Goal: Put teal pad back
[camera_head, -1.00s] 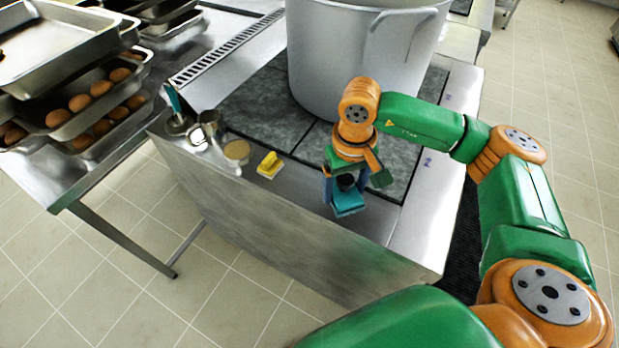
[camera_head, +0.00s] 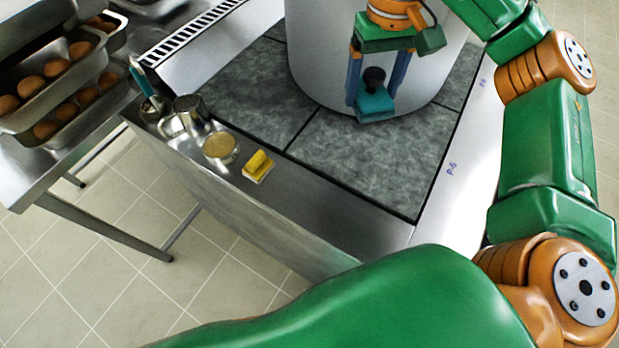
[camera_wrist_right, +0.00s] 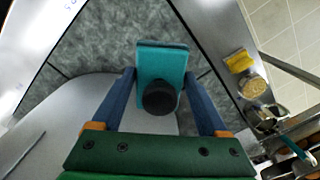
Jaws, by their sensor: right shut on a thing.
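The teal pad (camera_head: 376,105) has a black knob (camera_head: 374,78) on top. My right gripper (camera_head: 377,88) is shut on it, with one blue finger at each side, and holds it in front of the large grey stockpot (camera_head: 325,60), above the dark cooktop. In the right wrist view the teal pad (camera_wrist_right: 162,62) and its knob (camera_wrist_right: 160,98) show between the fingers of the right gripper (camera_wrist_right: 160,88). A yellow pad (camera_head: 258,166) lies on the steel front ledge (camera_head: 330,205). My left gripper is not in view.
Left of the yellow pad on the ledge stand a round tin (camera_head: 220,147), a metal jug (camera_head: 191,113) and a holder with a teal-handled tool (camera_head: 143,80). Egg trays (camera_head: 60,110) are stacked on the left table. The ledge right of the yellow pad is clear.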

